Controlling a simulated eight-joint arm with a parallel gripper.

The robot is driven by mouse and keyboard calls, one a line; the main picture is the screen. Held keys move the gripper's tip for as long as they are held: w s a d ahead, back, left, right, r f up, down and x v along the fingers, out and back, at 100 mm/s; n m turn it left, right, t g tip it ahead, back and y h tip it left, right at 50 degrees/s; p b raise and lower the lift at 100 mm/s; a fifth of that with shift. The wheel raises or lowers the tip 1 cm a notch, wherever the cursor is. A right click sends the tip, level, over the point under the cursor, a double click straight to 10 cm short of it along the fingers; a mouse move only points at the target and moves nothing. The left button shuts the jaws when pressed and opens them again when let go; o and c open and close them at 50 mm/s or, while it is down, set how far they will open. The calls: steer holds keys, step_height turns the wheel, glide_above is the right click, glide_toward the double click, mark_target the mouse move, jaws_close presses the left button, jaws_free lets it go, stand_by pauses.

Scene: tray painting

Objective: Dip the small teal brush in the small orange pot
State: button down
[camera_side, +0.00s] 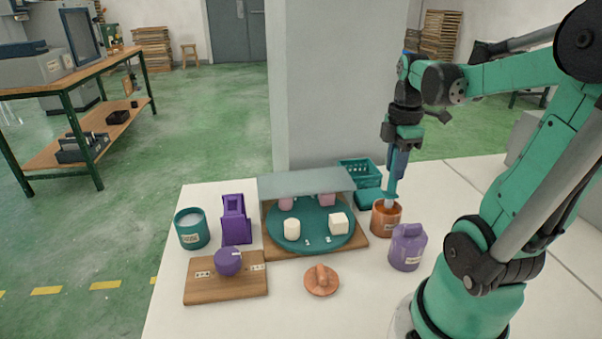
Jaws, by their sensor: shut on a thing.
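My gripper (401,148) points down above the right side of the table. It is shut on the teal brush (393,184), which hangs nearly upright. The brush's pale lower end is at the mouth of the orange pot (386,222) and looks to be inside it; how deep it sits and whether it touches paint is hidden by the rim. The pot stands upright and open on the table. A round orange lid (321,281) with a knob lies on the table in front of the turntable.
A purple jar (408,250) stands close in front of the pot. Left of it is a teal turntable (311,246) with pale blocks, partly under a grey canopy (306,181). A teal basket (360,171) stands behind. A teal pot (192,230), purple stand (236,224) and wooden board (226,289) are left.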

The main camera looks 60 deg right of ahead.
steer(key=shift+r, duration=1.7)
steer(key=shift+r, duration=2.25)
